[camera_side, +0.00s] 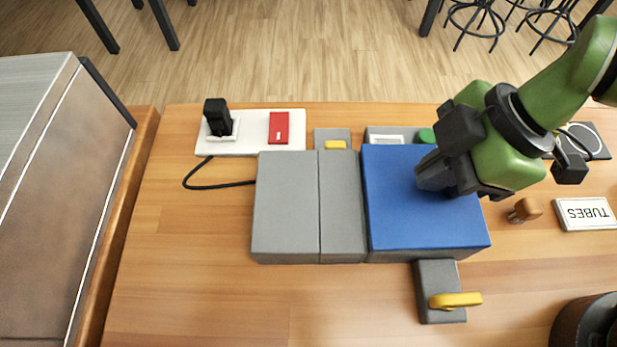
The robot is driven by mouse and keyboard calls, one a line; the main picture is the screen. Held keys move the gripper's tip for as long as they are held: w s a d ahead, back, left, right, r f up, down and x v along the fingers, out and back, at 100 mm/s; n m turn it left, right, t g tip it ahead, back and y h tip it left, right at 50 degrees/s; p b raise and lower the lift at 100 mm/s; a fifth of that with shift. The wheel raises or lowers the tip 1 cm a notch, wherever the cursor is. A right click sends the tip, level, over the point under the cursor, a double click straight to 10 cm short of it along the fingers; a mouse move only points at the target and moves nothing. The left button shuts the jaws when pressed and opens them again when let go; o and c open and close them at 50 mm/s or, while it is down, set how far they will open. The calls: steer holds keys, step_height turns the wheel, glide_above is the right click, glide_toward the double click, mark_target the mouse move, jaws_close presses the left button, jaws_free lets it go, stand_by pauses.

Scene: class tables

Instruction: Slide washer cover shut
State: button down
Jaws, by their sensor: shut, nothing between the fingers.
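The washer is a low grey box (287,205) on the wooden table. A flat blue cover (410,220) lies over its right part, its left edge against a narrow grey strip (341,200). My gripper (432,178) is shut and empty, its fingertips at the upper right part of the blue cover. I cannot tell whether the fingertips touch the cover or hover just above it. The gripper hides the cover's upper right corner.
A white power strip (255,146) with a black plug and red switch stands at back left. A yellow-handled grey block (437,275) sits in front. The left front table is clear.

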mark_target(414, 189)
steer(key=shift+a, duration=0.8)
step_height(414, 189, up, 7)
stand_by(0.5)
stand_by(0.4)
steer(key=d+r+m+t, duration=0.4)
steer(key=d+r+m, duration=0.7)
steer(key=d+r, duration=0.15)
steer(key=s+d+r+m+t+h, duration=0.2)
steer(key=s+d+m+t, duration=0.1)
steer(key=s+d+m, duration=0.4)
steer(key=d+m, duration=0.3)
steer(key=m, duration=0.1)
steer(key=shift+d+r+h, duration=0.15)
steer(key=shift+d+h, duration=0.1)
steer(key=shift+h, duration=0.05)
